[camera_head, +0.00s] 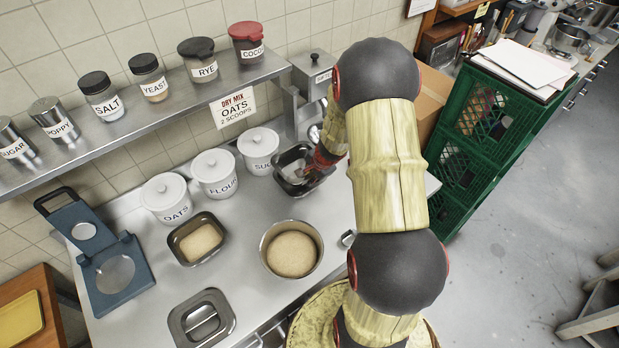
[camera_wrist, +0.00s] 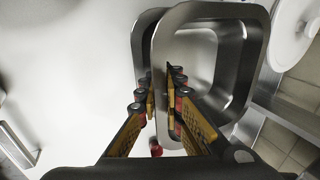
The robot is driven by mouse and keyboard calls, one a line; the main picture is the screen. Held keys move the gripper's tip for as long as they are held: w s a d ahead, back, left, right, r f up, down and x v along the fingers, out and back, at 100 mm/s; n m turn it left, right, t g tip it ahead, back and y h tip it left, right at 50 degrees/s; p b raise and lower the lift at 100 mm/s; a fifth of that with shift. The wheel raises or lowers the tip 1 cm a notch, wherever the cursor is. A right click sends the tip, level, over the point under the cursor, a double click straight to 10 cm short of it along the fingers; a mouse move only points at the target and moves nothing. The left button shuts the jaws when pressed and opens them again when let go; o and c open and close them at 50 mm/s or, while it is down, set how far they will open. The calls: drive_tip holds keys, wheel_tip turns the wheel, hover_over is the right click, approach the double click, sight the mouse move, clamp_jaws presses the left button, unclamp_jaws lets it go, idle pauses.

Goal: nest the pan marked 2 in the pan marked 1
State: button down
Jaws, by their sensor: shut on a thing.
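My gripper (camera_wrist: 161,98) is shut on the wall of a grey metal pan (camera_wrist: 228,12), with one finger on each side of its rim. A second metal pan (camera_wrist: 143,48) shows just behind and left of the held one in the wrist view. The two overlap closely, and I cannot tell whether the held pan sits inside the other or hovers over it. In the head view the pans (camera_head: 287,186) are at the back of the counter beside the white canisters, partly hidden by my gripper (camera_head: 318,166). No number mark is readable on either pan.
A pan of dough (camera_head: 176,247), a round tin of dough (camera_head: 268,262) and a metal container (camera_head: 176,322) stand on the counter. White canisters (camera_head: 214,168) and a jar shelf (camera_head: 140,118) line the back. Green crates (camera_head: 470,160) stand right.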

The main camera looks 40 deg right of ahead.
drive_tip(key=shift+f+b, duration=0.85)
drive_tip(key=shift+b, duration=0.1)
idle(0.3)
drive_tip(key=c, duration=1.8)
unclamp_jaws()
drive_tip(key=shift+c, duration=0.2)
drive_tip(key=shift+o, duration=0.4)
drive_tip(key=shift+o, duration=1.3)
drive_tip(key=shift+r+p, duration=3.45)
drive_tip(key=shift+r, duration=0.6)
drive_tip(key=shift+a, duration=0.1)
